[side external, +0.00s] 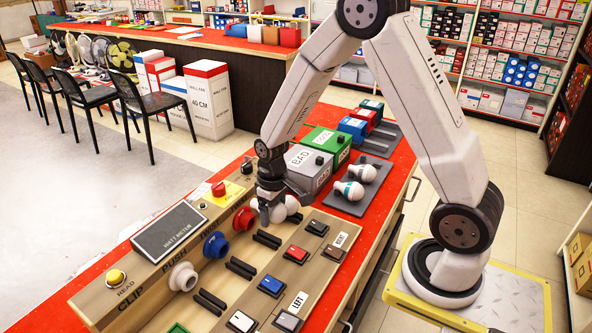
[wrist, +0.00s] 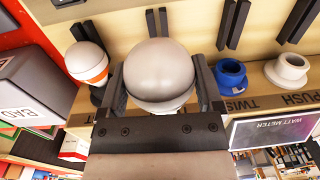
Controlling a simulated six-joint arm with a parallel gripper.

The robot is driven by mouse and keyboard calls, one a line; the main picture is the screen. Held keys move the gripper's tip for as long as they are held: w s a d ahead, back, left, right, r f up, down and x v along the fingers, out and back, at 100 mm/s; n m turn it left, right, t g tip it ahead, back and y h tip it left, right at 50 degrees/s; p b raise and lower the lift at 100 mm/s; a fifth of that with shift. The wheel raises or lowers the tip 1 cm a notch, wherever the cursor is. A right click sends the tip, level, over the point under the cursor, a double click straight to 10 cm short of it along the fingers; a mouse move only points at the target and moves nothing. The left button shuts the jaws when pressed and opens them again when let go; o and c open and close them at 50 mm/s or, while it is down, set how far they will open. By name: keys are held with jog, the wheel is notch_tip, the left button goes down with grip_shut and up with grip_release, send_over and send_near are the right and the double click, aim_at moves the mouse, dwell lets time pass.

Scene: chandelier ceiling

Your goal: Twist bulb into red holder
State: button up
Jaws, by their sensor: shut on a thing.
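A white round bulb (wrist: 158,75) is between my gripper's two fingers (wrist: 158,88) in the wrist view. My gripper (side external: 272,212) is shut on it, low over the console beside the red holder (side external: 243,220). The bulb's base is mostly hidden, so I cannot tell whether it touches the holder. The red holder is not visible in the wrist view, where the bulb and gripper cover the area beside the blue holder. A white rounded bulb part (side external: 292,205) shows beside the fingers in the side view.
A blue holder (side external: 215,245) and a white holder (side external: 182,277) stand along the console. A bulb with an orange band (wrist: 87,62) is left of my gripper in the wrist view. The grey BAD box (side external: 308,165) is close by. Two bulbs (side external: 349,188) lie on a dark tray.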

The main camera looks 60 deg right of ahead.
aim_at(262, 239)
jog(key=shift+f, duration=3.75)
jog(key=shift+f, duration=0.1)
jog(key=shift+w, duration=1.6)
dwell(0.5)
jog(key=shift+y, duration=1.2)
jog(key=shift+y, duration=0.8)
